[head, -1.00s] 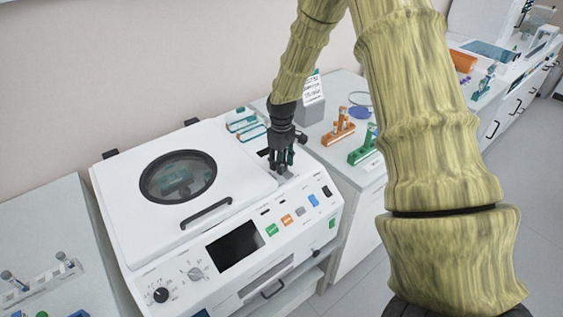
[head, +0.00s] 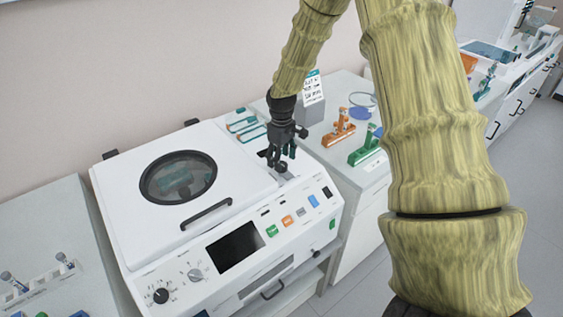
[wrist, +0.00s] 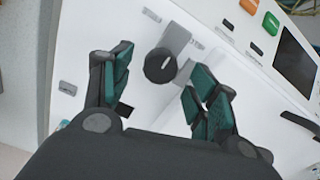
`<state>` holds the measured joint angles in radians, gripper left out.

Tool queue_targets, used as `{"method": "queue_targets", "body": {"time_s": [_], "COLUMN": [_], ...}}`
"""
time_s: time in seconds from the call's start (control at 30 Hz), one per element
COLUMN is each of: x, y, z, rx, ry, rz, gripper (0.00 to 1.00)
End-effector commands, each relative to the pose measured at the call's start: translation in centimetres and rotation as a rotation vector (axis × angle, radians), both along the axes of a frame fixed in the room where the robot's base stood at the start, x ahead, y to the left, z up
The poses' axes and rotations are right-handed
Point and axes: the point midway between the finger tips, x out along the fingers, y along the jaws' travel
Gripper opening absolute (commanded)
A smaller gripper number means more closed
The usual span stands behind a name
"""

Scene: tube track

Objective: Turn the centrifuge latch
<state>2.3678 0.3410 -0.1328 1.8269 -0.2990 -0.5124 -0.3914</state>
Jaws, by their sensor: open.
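The white centrifuge (head: 140,222) stands in the middle of the head view with its lid (head: 120,190) down. The lid has a round dark-rimmed window and a black handle (head: 206,213). In the wrist view the latch (wrist: 160,66) is a round black knob with a light mark, next to a grey metal bar (wrist: 178,42). My gripper (head: 282,165) is over the right part of the centrifuge top. In the head view the gripper mostly hides the knob.
Right of the centrifuge, a counter holds an orange rack (head: 339,131), a green rack (head: 364,151) and a grey box with a label (head: 313,95). Teal-edged items (head: 243,122) lie behind my gripper. A left counter (head: 40,225) holds a clear tube rack (head: 40,285).

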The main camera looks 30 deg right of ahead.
Motion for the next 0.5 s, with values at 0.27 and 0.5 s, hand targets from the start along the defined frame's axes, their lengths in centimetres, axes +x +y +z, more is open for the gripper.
{"method": "queue_targets", "body": {"time_s": [0.27, 0.5], "x": [0.1, 0.1], "y": [0.0, 0.0], "z": [5.0, 8.4], "rx": [-0.001, -0.001], "ry": [-0.003, -0.001], "rz": [0.0, 0.001], "gripper": [0.6, 0.6]}}
